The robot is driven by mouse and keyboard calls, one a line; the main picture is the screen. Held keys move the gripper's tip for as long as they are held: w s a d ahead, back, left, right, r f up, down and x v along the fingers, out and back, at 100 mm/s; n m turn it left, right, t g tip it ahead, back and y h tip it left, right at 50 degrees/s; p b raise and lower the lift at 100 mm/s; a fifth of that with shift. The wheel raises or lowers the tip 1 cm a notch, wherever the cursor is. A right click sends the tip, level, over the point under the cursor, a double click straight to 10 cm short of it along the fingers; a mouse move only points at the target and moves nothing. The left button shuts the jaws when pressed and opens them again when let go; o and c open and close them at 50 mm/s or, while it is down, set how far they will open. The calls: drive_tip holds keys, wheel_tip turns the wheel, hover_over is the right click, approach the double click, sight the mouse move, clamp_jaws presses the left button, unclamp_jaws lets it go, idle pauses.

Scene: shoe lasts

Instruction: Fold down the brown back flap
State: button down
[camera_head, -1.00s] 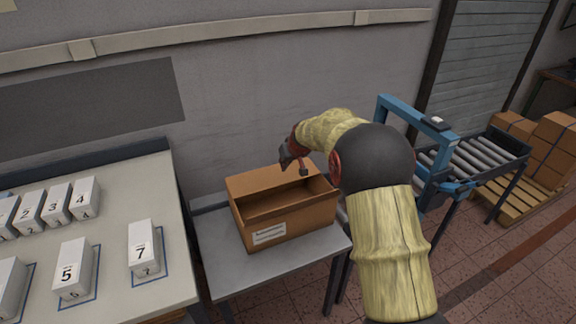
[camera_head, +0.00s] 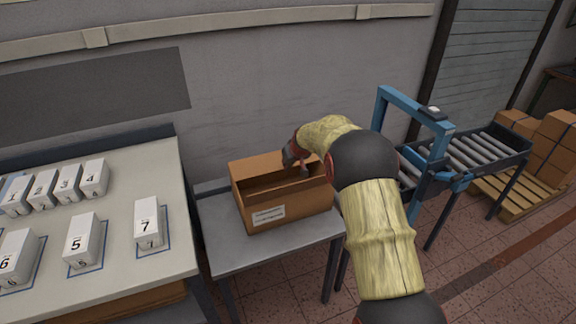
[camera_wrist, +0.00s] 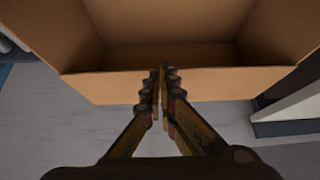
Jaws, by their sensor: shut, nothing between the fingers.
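An open brown cardboard box (camera_head: 292,212) with a white label stands on a small grey table. Its brown back flap (camera_head: 258,168) stands up at the rear of the opening and leans back a little. My gripper (camera_head: 304,171) is shut and empty at the right part of the back flap, by the box's rear edge. In the wrist view, the shut fingertips (camera_wrist: 160,72) lie in front of a brown cardboard panel (camera_wrist: 105,88), with the box's inside beyond. I cannot tell if they touch it. My arm hides the box's right rear corner.
A bench (camera_head: 120,178) with several numbered white blocks stands at the left. The grey table (camera_head: 225,248) has bare room in front of the box. A blue-framed roller conveyor (camera_head: 440,140) stands at the right. A wall rises behind.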

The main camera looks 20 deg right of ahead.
drive_tip(key=shift+w, duration=0.1)
idle(0.3)
wheel_tip(320, 180, up, 4)
drive_tip(key=w+p, duration=0.1)
drive_tip(key=p, duration=0.2)
drive_tip(key=s+f, duration=0.4)
drive_tip(key=s, duration=0.5)
drive_tip(key=shift+s, duration=0.15)
drive_tip(key=s+a+r+y, duration=0.1)
drive_tip(key=s+a+r, duration=0.5)
drive_tip(key=s+r, duration=0.25)
drive_tip(key=s+a+r, duration=0.6)
drive_tip(key=s+r, duration=0.2)
drive_tip(key=r, duration=0.2)
drive_tip(key=s+a+r, duration=0.1)
drive_tip(key=s, duration=1.3)
drive_tip(key=s+a+r+g+h, duration=0.1)
drive_tip(key=s+a, duration=0.1)
drive_tip(key=s, duration=1.1)
drive_tip(key=shift+s+r, duration=0.4)
